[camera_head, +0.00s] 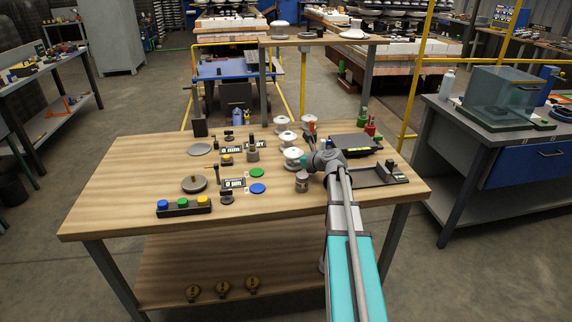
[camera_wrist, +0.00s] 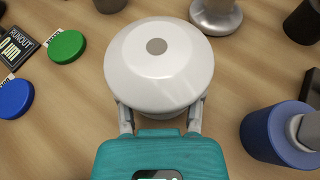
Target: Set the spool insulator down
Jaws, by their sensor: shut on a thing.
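A white spool insulator (camera_wrist: 158,60) with a grey centre hole fills the upper middle of the wrist view. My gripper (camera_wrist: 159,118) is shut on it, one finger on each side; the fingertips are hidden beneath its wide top. In the head view the insulator (camera_head: 292,154) appears at the end of my arm, over the right half of the wooden workbench (camera_head: 125,200). It looks upright. I cannot tell whether its base touches the bench.
More white insulators (camera_head: 287,137) stand just behind. A green disc (camera_wrist: 67,47) and a blue disc (camera_wrist: 14,98) lie left. A blue cylinder (camera_wrist: 265,130) stands close on the right. A button box (camera_head: 183,206) sits front left; bare wood lies around it.

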